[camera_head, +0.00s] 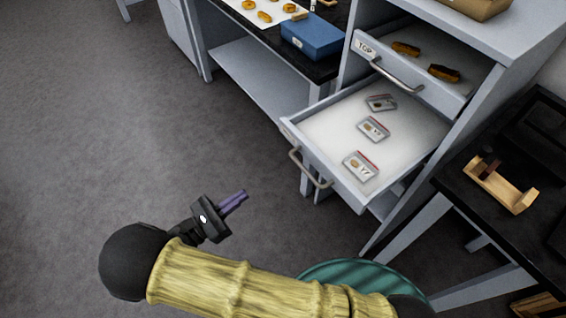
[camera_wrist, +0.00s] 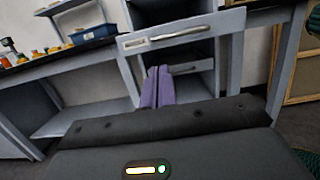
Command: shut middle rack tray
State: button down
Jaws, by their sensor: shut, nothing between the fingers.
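The middle rack tray (camera_head: 318,118) is pulled well out of the grey rack in the head view. Its white floor holds three small labelled packets (camera_head: 373,128), and a curved metal handle (camera_head: 308,170) is on its front. In the wrist view the extended tray front (camera_wrist: 215,30) with its handle and label is ahead of and above my fingers. My gripper (camera_head: 242,195) has purple fingers shut together and empty. It is left of and apart from the tray handle, pointing towards the rack. The fingers also show in the wrist view (camera_wrist: 157,86).
The top tray (camera_head: 424,80), labelled TOP, sits in the rack with brown pieces. A blue box (camera_head: 312,36) is on the black bench behind. A wooden holder (camera_head: 503,188) is on the right table. Floor at left is clear.

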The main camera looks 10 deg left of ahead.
jog(key=x, duration=1.4)
jog(key=shift+p, duration=0.35)
